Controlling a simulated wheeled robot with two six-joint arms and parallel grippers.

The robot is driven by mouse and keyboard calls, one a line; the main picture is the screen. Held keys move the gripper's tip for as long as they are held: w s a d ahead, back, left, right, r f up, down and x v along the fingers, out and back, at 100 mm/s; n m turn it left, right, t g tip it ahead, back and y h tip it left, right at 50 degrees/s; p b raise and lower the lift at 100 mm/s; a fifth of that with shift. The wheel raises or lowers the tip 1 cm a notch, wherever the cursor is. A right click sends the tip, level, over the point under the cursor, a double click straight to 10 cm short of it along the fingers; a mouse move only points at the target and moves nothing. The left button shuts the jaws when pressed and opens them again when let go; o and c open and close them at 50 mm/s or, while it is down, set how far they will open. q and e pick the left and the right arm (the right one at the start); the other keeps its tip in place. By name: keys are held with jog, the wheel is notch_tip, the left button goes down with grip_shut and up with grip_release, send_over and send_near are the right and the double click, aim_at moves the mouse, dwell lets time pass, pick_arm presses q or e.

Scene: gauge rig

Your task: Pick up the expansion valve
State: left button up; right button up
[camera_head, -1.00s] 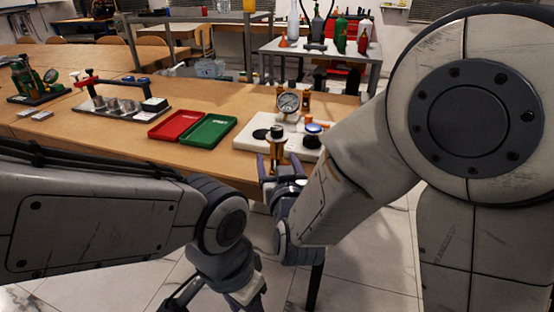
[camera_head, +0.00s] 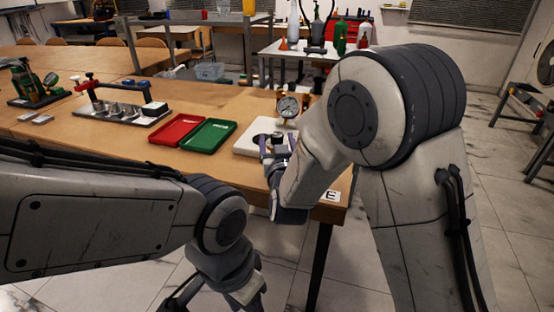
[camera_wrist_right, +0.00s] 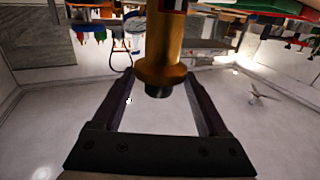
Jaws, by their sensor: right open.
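A brass-bodied part, which I take to be the expansion valve (camera_wrist_right: 163,55), fills the upper middle of the right wrist view. Its dark lower end points toward the palm. In the head view its dark top (camera_head: 278,137) shows at the front of the white plate (camera_head: 245,147). My right gripper (camera_head: 277,150) is open, with one finger on each side of the brass part; its fingers also show in the right wrist view (camera_wrist_right: 158,100).
A pressure gauge (camera_head: 288,106) stands on the plate behind my right gripper. Green (camera_head: 208,136) and red (camera_head: 176,129) trays lie to the left. A metal rack (camera_head: 122,113) stands farther left. My right arm hides the plate's right side. The wooden table (camera_head: 100,140) is clear in front of the trays.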

jog(key=shift+w, duration=0.4)
grip_shut()
dwell(1.2)
